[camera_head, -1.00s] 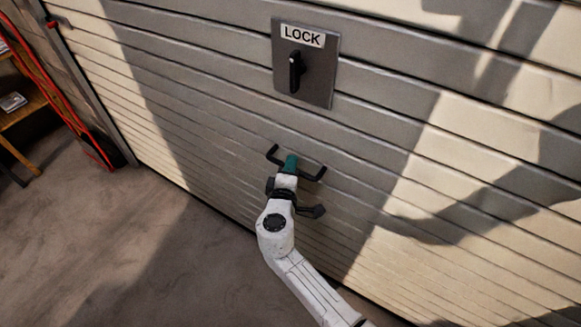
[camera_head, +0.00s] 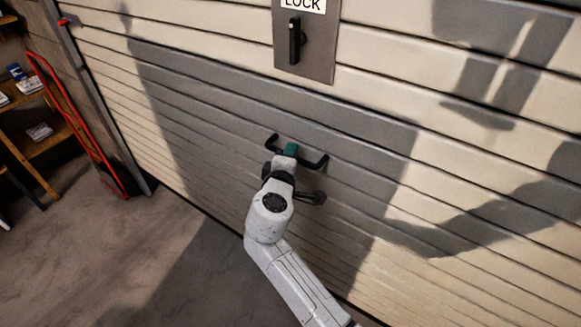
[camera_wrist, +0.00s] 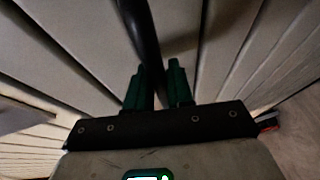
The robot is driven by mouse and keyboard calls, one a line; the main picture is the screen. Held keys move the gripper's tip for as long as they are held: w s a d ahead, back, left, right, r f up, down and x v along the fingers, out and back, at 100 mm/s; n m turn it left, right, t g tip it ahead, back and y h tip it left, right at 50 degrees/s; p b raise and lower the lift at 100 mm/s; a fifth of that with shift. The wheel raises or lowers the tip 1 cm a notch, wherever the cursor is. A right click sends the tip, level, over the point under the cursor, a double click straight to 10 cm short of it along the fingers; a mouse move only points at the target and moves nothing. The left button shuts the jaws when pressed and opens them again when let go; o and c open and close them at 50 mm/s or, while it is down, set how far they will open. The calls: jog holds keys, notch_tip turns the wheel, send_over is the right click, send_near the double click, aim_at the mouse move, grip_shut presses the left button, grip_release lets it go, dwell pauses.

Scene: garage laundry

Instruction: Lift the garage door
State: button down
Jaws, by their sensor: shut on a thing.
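The garage door (camera_head: 230,100) is a pale slatted panel filling most of the head view. Its black handle (camera_head: 318,163) sticks out low on the door, below the lock plate (camera_head: 313,62), whose dark knob (camera_head: 294,40) points straight up and down. My gripper (camera_head: 290,150) is shut on the handle's bar near its middle. In the wrist view the dark bar (camera_wrist: 140,30) runs down between the green fingers of my gripper (camera_wrist: 155,85). The fingers hide part of the bar.
A red hand truck (camera_head: 86,130) and a wooden shelf (camera_head: 48,143) with small boxes stand at the left. A metal door track (camera_head: 95,95) rises beside them. Bare concrete floor (camera_head: 110,260) lies at lower left.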

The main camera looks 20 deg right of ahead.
aim_at(294, 125)
notch_tip(294, 125, up, 7)
jog(key=p, duration=0.3)
jog(key=c, duration=1.1)
grip_release()
jog(key=shift+f, duration=0.15)
jog(key=shift+s+a, duration=0.2)
jog(key=b+v, duration=0.1)
jog(key=v, duration=0.9)
jog(key=shift+b, duration=0.4)
